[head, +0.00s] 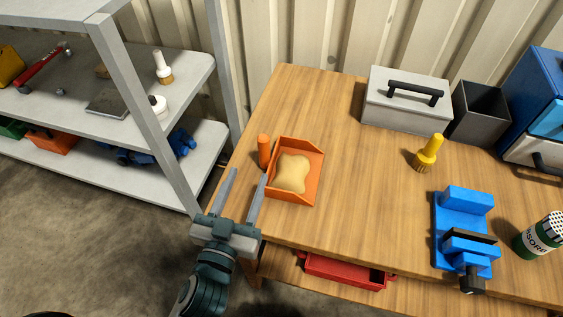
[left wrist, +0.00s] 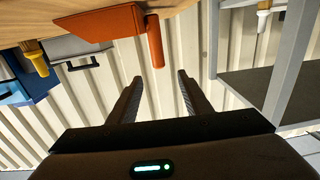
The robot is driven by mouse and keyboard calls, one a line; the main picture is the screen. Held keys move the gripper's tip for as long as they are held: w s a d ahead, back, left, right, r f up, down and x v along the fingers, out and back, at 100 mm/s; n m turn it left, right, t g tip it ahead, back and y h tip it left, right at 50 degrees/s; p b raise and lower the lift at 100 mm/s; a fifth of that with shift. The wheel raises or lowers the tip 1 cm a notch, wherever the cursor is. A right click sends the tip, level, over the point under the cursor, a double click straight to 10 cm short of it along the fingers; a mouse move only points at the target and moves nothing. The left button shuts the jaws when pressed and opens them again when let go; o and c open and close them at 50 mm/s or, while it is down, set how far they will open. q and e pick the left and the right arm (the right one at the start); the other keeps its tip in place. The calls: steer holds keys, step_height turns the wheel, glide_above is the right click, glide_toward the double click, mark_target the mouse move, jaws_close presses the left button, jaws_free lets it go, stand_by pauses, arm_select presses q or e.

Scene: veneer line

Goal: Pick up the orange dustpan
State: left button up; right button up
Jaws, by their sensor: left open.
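The orange dustpan (head: 313,161) lies on the left part of the wooden workbench (head: 345,215). A tan, lumpy patch (head: 292,173) sits in its pan, and its orange handle (head: 264,150) sticks up at the pan's left side. My left gripper (head: 249,174) is open and empty at the bench's left edge, its fingers pointing toward the handle. In the left wrist view the open fingers (left wrist: 158,82) show below the dustpan handle (left wrist: 155,42), apart from it, with the pan (left wrist: 102,21) to the left. My right gripper is not in view.
A grey toolbox (head: 405,100), dark bin (head: 480,112), yellow-handled brush (head: 428,152), blue vise (head: 464,228) and green-white can (head: 540,235) stand on the bench. A red tray (head: 345,272) is on the lower shelf. A grey shelving unit (head: 130,70) stands left.

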mark_target(260, 144)
arm_select(q)
steer(key=p+x, duration=0.3)
steer(key=x, duration=0.7)
steer(key=shift+r+p, duration=0.15)
steer(key=shift+p, duration=0.2)
steer(key=shift+w+d, duration=0.15)
steer(key=shift+w, duration=0.5)
steer(key=shift+w, duration=0.1)
steer(key=shift+w+d+p, duration=0.25)
steer(key=shift+w+p, duration=0.3)
steer(key=shift+p, duration=0.05)
steer(key=x, duration=0.2)
steer(key=f+p+x, duration=0.1)
steer(key=shift+w+d, duration=0.2)
steer(key=shift+w, duration=0.2)
steer(key=shift+r, duration=0.1)
jaws_close()
